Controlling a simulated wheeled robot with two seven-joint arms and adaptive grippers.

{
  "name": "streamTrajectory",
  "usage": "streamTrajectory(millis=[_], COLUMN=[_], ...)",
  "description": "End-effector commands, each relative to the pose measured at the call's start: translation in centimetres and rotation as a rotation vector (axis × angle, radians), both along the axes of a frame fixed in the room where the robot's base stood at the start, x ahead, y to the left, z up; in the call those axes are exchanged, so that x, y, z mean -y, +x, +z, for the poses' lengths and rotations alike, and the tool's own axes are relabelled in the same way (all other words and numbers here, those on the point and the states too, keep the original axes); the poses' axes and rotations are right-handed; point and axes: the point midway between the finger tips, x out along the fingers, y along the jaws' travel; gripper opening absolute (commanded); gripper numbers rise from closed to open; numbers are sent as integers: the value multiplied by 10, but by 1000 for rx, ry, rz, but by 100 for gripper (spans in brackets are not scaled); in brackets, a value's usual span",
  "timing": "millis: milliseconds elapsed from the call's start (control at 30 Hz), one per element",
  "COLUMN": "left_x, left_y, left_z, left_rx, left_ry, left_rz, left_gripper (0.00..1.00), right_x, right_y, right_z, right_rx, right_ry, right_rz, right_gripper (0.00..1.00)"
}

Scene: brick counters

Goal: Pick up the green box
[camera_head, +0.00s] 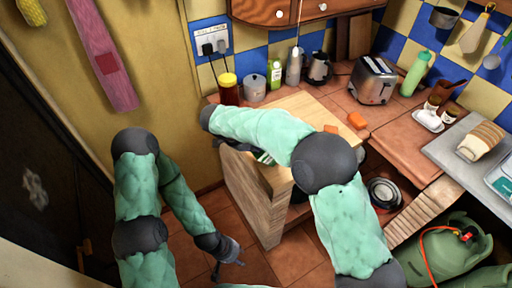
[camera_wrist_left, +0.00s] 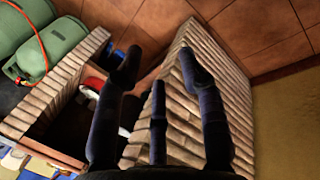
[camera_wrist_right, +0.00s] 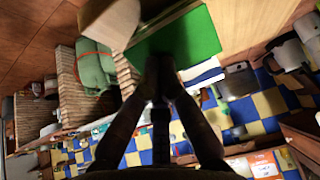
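The green box (camera_wrist_right: 185,38) shows a flat green face at the top middle of the right wrist view, with a white strip along its lower right. In the head view, only a small green and white part (camera_head: 263,157) shows on the wooden top below my right arm. My right gripper's fingertips (camera_wrist_right: 159,65) are close together and overlap the box's near edge. Whether they grip it is unclear. In the head view, the forearm largely hides this gripper. My left gripper (camera_head: 229,262) hangs low over the floor, its fingers spread and empty in the left wrist view (camera_wrist_left: 160,70).
The wooden counter end (camera_head: 257,200) stands beside my left arm. Green gas cylinders (camera_head: 455,250) are at lower right. Tiled floor is open at left.

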Motion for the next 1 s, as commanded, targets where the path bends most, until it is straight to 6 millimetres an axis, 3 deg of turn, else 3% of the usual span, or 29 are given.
streamTrajectory(millis=[67, 167, 200, 367, 500, 700, 867, 1000], left_x=[0, 2, 5, 28, 45, 40, 19, 3], left_y=[0, 0, 0, -8, -24, -39, -25, 8], left_z=[-1, 0, 2, 12, 25, 39, 49, 65], left_rx=[0, 0, 1, -11, -36, -74, -87, -74], left_ry=[0, -5, -9, -51, -64, 24, 192, 409], left_rz=[0, -16, -35, -229, -524, -967, -1300, -1557], left_gripper=[46, 74, 79, 79, 79, 79, 79, 79], right_x=[2, 3, 3, 3, 3, 3, 3, 3], right_y=[-4, -4, -4, -4, -4, -4, -4, -4], right_z=[-10, -10, -10, -10, -11, -11, -11, -11], right_rx=[-18, -18, -18, -18, -18, -19, -19, -19], right_ry=[-8, -8, -8, -8, -8, -9, -9, -9], right_rz=[-2, -1, -1, -1, -1, -1, -1, -1], right_gripper=[0, 0, 0, 0, 0, 0, 0, 0])
